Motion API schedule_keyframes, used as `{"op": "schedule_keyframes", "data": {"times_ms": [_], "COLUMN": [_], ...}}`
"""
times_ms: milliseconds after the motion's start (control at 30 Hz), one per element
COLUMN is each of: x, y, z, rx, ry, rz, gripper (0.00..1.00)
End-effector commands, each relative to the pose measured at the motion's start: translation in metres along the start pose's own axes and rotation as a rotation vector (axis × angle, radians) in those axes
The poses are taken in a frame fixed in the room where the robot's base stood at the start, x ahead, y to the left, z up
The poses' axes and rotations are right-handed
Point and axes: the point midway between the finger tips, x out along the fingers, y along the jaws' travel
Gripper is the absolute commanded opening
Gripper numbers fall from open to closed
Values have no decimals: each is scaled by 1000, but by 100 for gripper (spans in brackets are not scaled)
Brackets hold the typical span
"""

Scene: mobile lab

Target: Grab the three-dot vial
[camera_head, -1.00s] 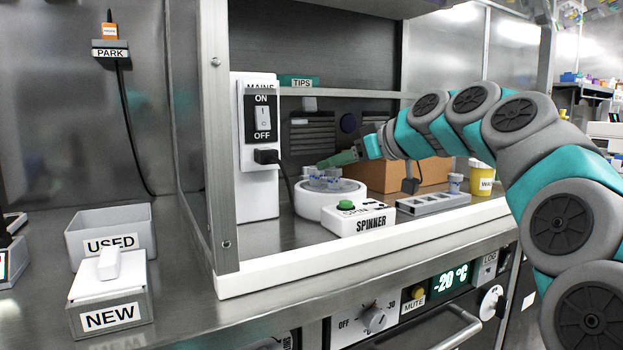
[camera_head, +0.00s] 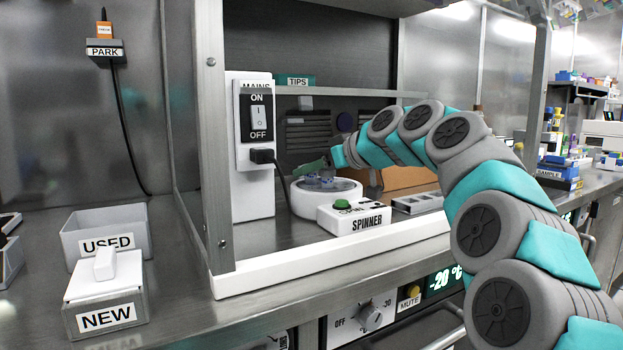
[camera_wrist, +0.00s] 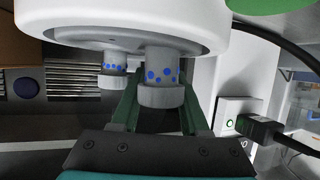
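The white round spinner (camera_head: 322,203) holds clear-capped vials (camera_head: 325,183) in its top; they are small and partly hidden in the head view. In the wrist view, a vial with blue dots (camera_wrist: 160,75) stands out from the spinner (camera_wrist: 90,25), between my gripper's green fingers. A second blue-dotted vial (camera_wrist: 113,70) is just to the left, beside the left finger. I cannot tell which one is the three-dot vial. My gripper (camera_wrist: 160,105) is open with a finger on each side of the nearer vial; contact is not clear. In the head view my gripper (camera_head: 315,165) is low over the spinner.
The spinner's control box (camera_head: 355,216) with a green button is in front. The mains switch panel (camera_head: 256,120) and its plugged cable stand close at left. A grey rack (camera_head: 418,204) and a cardboard box (camera_head: 405,178) are to the right, partly behind my arm.

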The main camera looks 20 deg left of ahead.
Motion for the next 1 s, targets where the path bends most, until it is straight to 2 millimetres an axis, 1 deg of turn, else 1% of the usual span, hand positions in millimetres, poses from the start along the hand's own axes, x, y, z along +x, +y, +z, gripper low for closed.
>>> {"op": "schedule_keyframes", "data": {"times_ms": [33, 200, 300, 733, 1000], "x": [0, 0, 0, -1, -6], "y": [0, 0, 0, 0, 1], "z": [0, -1, -1, -3, -16], "rx": [0, 0, 0, 0, -2], "ry": [0, 1, 1, 2, 1], "rz": [0, 1, 1, 1, 2], "gripper": [29, 10, 0, 0, 0]}}
